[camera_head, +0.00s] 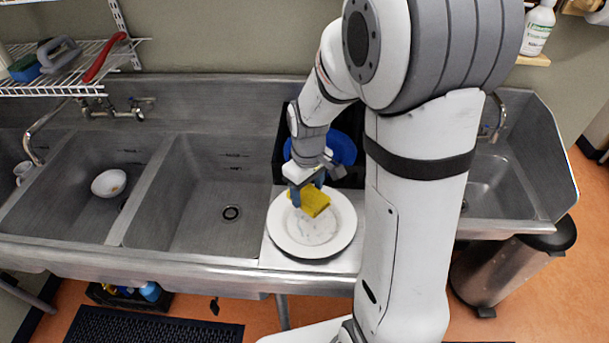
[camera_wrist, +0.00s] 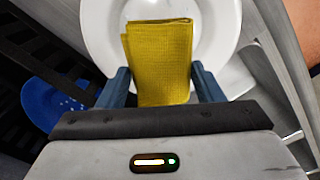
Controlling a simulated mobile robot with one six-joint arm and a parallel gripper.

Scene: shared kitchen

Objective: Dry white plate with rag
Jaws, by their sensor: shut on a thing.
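The white plate (camera_head: 283,236) lies on a pale board (camera_head: 272,258) on the drainboard, to the right of the middle sink. It also fills the top of the wrist view (camera_wrist: 100,30). The rag (camera_head: 316,203) is a folded yellow cloth over the plate's upper middle. In the wrist view the rag (camera_wrist: 160,60) extends out from between the fingers. My gripper (camera_head: 300,192) is shut on the rag and points down at the plate. Whether the rag touches the plate is hard to tell. Grey marks show on the plate's centre.
A blue bowl or plate (camera_head: 342,148) sits in a dark rack behind the plate; it shows in the wrist view (camera_wrist: 50,105). The middle sink (camera_head: 195,205) is empty. A white bowl (camera_head: 109,183) lies in the left sink. A wire shelf (camera_head: 75,68) hangs upper left.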

